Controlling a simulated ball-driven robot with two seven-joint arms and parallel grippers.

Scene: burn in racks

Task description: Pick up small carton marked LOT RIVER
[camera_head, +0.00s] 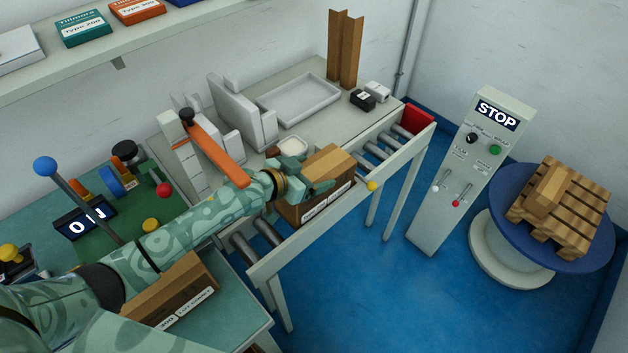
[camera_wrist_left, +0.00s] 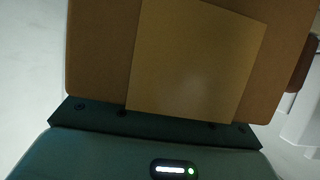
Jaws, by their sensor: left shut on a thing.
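A small brown carton (camera_head: 314,211) with a white label on its front is at the roller conveyor beside the bench. The label is too small to read. My left gripper (camera_head: 312,187) is shut on this carton. In the left wrist view the carton (camera_wrist_left: 95,50) fills most of the picture, with a lighter tan strip on it, just past the gripper's edge. I cannot tell whether it rests on the rollers or is held just above. A second brown carton (camera_head: 190,291) with a white label lies on the green table under my left arm. My right gripper is out of view.
An orange-handled press (camera_head: 213,148) stands close to my left arm. A white tray (camera_head: 300,100) and small black and white boxes lie on the bench behind. A STOP control post (camera_head: 468,165) and a blue turntable (camera_head: 490,220) with a wooden pallet stand right. Blue floor is clear in front.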

